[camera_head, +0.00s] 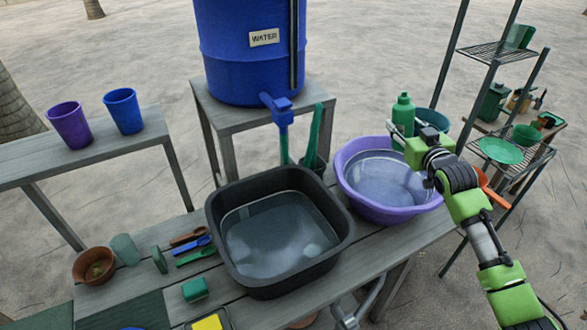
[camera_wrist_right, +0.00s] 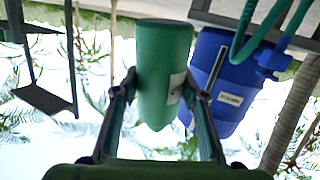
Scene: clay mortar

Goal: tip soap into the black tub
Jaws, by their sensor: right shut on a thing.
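The green soap bottle (camera_head: 403,108) is upright, cap up, just behind the purple basin (camera_head: 412,211) in the head view. My right gripper (camera_head: 397,138) is shut on it. In the right wrist view, which is upside down, the bottle (camera_wrist_right: 163,42) sits between the two fingers (camera_wrist_right: 160,84), its label partly showing. I cannot tell whether the bottle's base touches anything. The black tub (camera_head: 290,286) stands on the wooden table left of the basin and holds clear water. The bottle is apart from the tub, up and to its right. My left gripper is out of view.
A blue water barrel (camera_head: 243,58) with a tap (camera_head: 279,108) stands behind the tub. Brushes, spoons, a green block (camera_head: 195,289) and a clay bowl (camera_head: 94,266) lie left of the tub. A shelf rack (camera_head: 498,52) stands at right.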

